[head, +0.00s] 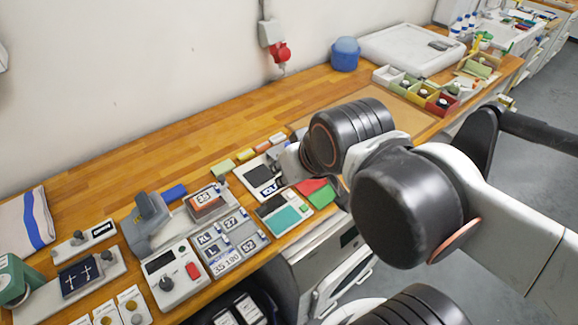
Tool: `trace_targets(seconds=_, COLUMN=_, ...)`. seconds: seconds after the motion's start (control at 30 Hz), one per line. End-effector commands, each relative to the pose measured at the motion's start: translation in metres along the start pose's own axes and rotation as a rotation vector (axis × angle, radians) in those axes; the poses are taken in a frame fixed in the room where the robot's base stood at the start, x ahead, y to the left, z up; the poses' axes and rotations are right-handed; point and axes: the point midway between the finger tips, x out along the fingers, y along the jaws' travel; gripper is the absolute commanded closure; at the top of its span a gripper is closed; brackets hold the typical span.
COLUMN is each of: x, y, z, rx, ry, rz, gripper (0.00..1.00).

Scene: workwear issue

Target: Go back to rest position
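My arm reaches in from the right, with its dark, ribbed joints over the wooden workbench (150,150). My gripper's fingers do not show; the arm's links and the picture edge may hide them. I cannot see whether it holds anything. The bench runs from lower left to upper right along a pale wall.
Near the bench front stand a control box with a red button (172,283), a grey press-like device (150,222) and number plates (236,222).

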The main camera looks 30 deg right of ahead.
Motion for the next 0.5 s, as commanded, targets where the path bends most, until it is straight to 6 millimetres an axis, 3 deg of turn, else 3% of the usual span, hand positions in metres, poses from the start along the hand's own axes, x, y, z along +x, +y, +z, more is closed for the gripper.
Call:
trace_targets(seconds=0.27, x=0.003, y=0.0, z=0.001, rx=0.0, ry=-0.001, rz=0.0, gripper=0.71)
trace_targets(seconds=0.5, x=0.032, y=0.0, z=0.022, rx=0.0, ry=-0.001, rz=0.0, gripper=0.71)
